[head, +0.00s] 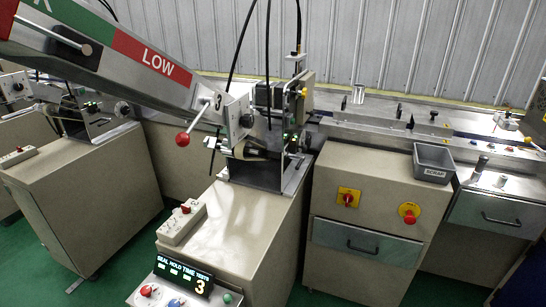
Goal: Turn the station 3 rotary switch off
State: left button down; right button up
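A red rotary switch on a yellow plate (348,197) is on the front of the neighbouring cabinet to the right. I cannot tell which station it belongs to, and its setting is too small to read. A small dark knob (246,121) is on the machine's grey side box. A white box with a red switch (183,220) lies on the station's top left edge; its setting is unclear. Neither gripper is in view.
A panel with a display reading 3 (184,275) and coloured buttons stands at the bottom. A sloping chute marked LOW (150,62) with a red ball lever (183,139) overhangs the station. A red mushroom button (409,212) and grey bin (434,163) are at right. Green floor shows left.

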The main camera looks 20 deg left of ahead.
aim_at(186, 209)
jog(key=u, duration=1.25)
jog(key=i+j+z, duration=0.2)
jog(key=j, duration=0.1)
